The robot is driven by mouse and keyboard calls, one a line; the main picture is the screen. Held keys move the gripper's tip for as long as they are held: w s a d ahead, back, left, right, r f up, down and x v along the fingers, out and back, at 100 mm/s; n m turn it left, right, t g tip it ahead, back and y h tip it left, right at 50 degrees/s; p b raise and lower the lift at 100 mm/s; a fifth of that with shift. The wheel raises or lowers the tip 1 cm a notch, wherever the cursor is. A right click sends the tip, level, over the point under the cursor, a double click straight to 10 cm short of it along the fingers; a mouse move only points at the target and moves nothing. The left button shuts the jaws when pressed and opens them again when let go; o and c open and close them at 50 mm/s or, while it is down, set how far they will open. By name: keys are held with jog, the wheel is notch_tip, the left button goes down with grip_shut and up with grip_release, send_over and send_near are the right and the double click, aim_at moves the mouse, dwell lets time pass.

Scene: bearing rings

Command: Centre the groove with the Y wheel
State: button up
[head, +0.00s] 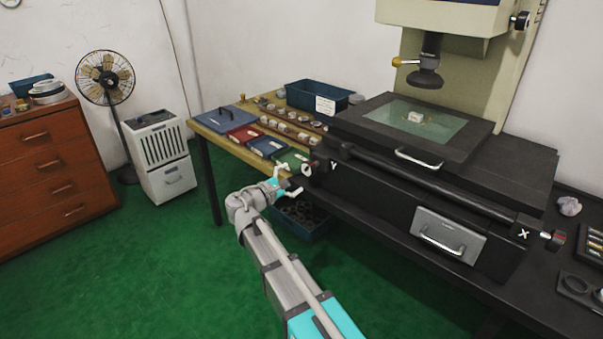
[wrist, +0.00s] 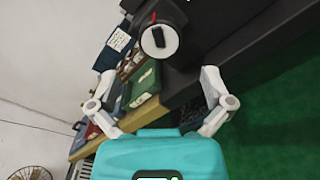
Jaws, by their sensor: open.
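The Y wheel (head: 307,169) is a small pale knob at the left end of the black stage, beside a white letter Y. In the wrist view the Y wheel (wrist: 150,44) is a white disc with a dark grip bar and a red mark, just above the middle. My gripper (head: 290,180) is open and empty, a little left of and below the wheel. In the wrist view my gripper (wrist: 159,80) has its fingers spread wide, with the wheel beyond the tips and apart from them. A small pale part (head: 415,117) sits on the stage glass (head: 385,117); its groove is too small to make out.
The X wheel (head: 557,240) is at the stage's right front corner. A wooden table (head: 207,126) with coloured trays and rings stands behind my gripper. A dark blue crate (head: 312,232) sits below it. The green floor at left is open.

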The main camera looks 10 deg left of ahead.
jog(key=shift+v, duration=2.1)
